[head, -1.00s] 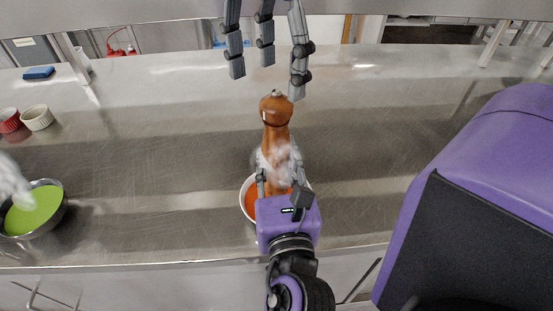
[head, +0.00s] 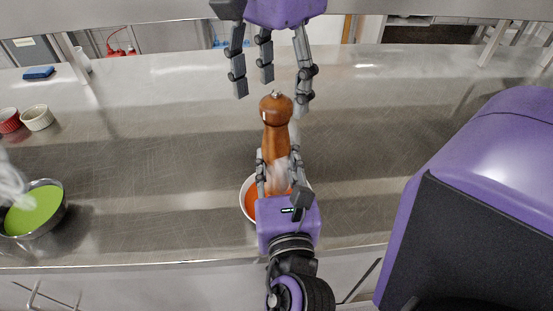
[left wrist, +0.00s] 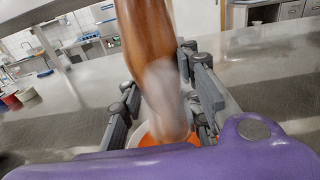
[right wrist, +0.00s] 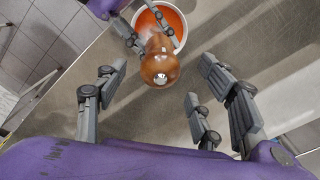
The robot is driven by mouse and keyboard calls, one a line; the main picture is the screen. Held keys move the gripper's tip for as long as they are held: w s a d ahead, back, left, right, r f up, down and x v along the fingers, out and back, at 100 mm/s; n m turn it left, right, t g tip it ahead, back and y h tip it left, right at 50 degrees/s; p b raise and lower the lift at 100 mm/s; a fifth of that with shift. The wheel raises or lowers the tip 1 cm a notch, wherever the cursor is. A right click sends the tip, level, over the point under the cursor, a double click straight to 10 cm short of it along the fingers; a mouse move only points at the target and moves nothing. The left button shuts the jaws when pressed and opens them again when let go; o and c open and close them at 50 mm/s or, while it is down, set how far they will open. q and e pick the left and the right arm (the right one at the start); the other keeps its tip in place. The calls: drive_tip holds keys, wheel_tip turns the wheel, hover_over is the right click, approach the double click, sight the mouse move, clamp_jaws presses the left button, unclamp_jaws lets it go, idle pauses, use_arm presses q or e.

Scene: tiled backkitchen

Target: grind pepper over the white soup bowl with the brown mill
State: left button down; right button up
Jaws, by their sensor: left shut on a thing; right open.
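The brown mill (head: 277,135) stands upright, its round wooden head and metal knob on top. My left gripper (head: 279,165) is shut around its lower part. The left wrist view shows the mill (left wrist: 150,40) between the fingers. The white soup bowl (head: 246,194) with orange soup is below the mill, partly hidden by my left gripper. It also shows in the right wrist view (right wrist: 181,22). My right gripper (head: 271,90) is open and empty, fingers pointing down just above and behind the mill's head. The right wrist view shows the mill's head (right wrist: 160,68) beyond the open fingers.
A metal bowl of green soup (head: 62,212) stands at the left front of the steel counter. A red ramekin (head: 9,122), a white ramekin (head: 37,118) and a blue sponge (head: 38,73) are at the left. Pale steam blurs both soups. The counter right of the mill is clear.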

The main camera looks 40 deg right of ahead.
sight(275, 99)
drive_tip(key=shift+f, duration=1.95)
drive_tip(key=c, duration=1.1)
drive_tip(key=shift+w, duration=0.1)
